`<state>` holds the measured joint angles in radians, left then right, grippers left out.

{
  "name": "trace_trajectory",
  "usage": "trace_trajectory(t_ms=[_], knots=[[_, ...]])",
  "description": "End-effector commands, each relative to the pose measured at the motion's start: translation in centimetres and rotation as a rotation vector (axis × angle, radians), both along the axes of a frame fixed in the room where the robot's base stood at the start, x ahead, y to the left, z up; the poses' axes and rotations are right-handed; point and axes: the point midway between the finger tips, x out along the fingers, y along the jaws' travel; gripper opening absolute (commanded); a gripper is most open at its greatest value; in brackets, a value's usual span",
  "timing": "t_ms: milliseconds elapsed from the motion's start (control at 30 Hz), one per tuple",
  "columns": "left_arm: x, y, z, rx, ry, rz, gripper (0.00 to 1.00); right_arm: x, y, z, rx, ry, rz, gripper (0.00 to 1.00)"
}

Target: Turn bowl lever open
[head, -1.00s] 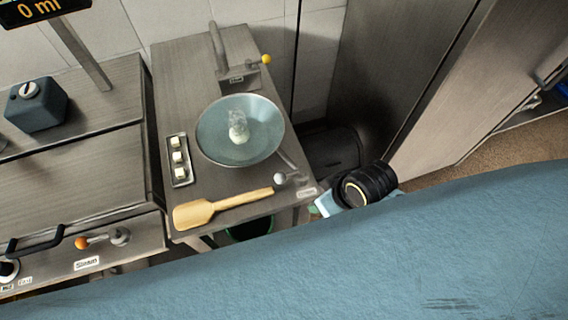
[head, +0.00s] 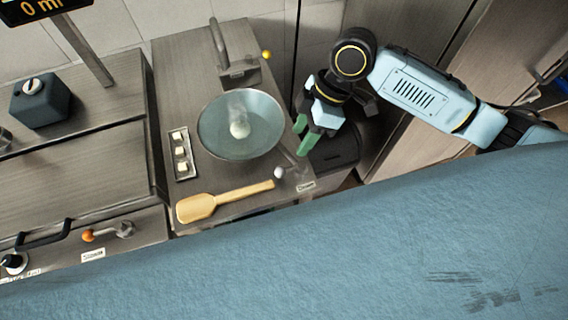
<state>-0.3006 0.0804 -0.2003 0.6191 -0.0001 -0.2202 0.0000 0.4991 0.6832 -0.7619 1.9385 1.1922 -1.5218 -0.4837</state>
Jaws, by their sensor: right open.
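A round glassy bowl (head: 215,140) with a whitish lump (head: 240,129) inside is set in the top of a metal counter unit (head: 195,65). A short lever with a white ball knob (head: 279,173) stands at the bowl's lower right. A yellow ball knob (head: 266,54) sits by the tap behind the bowl. I cannot tell for sure which of the two is the bowl lever. My right gripper (head: 304,136) has green fingertips and is open, just right of the bowl, above and right of the white knob, apparently not touching it. My left gripper is out of view.
A wooden spatula (head: 197,207) lies at the counter's front. A switch panel (head: 180,153) is left of the bowl. Another unit with an orange-knobbed lever (head: 87,236) stands at left. A dark bin-like box (head: 335,155) is beside the counter. My blue body fills the foreground.

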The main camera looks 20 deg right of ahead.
Motion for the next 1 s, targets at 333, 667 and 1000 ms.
trace_trajectory(t_ms=[333, 667, 1000], knots=[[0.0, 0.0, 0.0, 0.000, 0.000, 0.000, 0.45, 0.5, -0.1, -1.1, 0.001, 0.023, 0.025, 0.48], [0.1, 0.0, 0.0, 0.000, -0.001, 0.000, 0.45, -0.3, 2.7, -7.4, -0.001, 0.021, 0.024, 0.48], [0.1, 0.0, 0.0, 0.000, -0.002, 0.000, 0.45, -0.7, 4.3, -11.1, -0.002, 0.018, 0.024, 0.48]])
